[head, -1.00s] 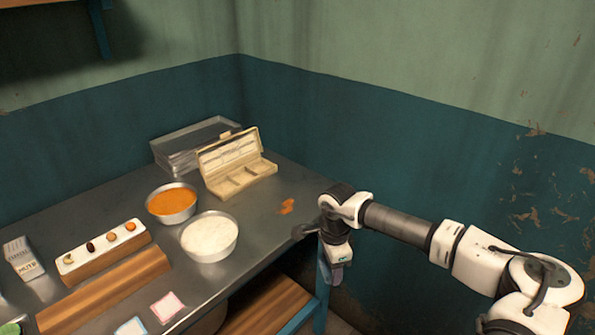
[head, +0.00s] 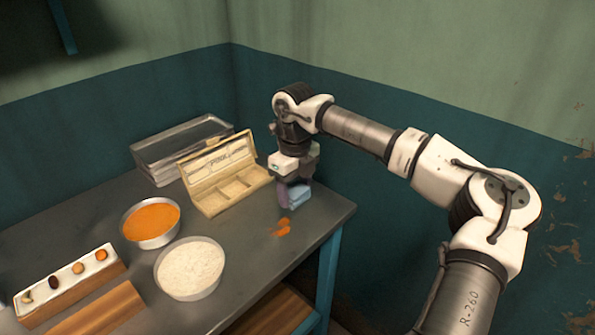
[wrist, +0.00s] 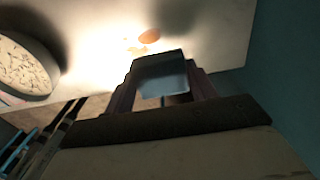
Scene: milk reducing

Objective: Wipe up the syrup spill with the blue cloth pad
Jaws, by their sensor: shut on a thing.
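The orange syrup spill (head: 281,228) is a small smear with a few blots on the grey metal table, near its right end. It also shows in the wrist view (wrist: 148,36) beyond the fingers. My gripper (head: 292,194) is shut on the blue cloth pad (head: 300,196) and points down just behind the spill. The pad also shows between the fingers in the wrist view (wrist: 162,76). In the head view the pad appears close above the table; whether it touches is hard to tell.
An open beige compartment box (head: 218,200) stands left of my gripper. A bowl of orange liquid (head: 151,220) and a bowl of white grains (head: 190,268) stand further left and in front. A clear tray (head: 180,150) is at the back. The table's right edge is close to the spill.

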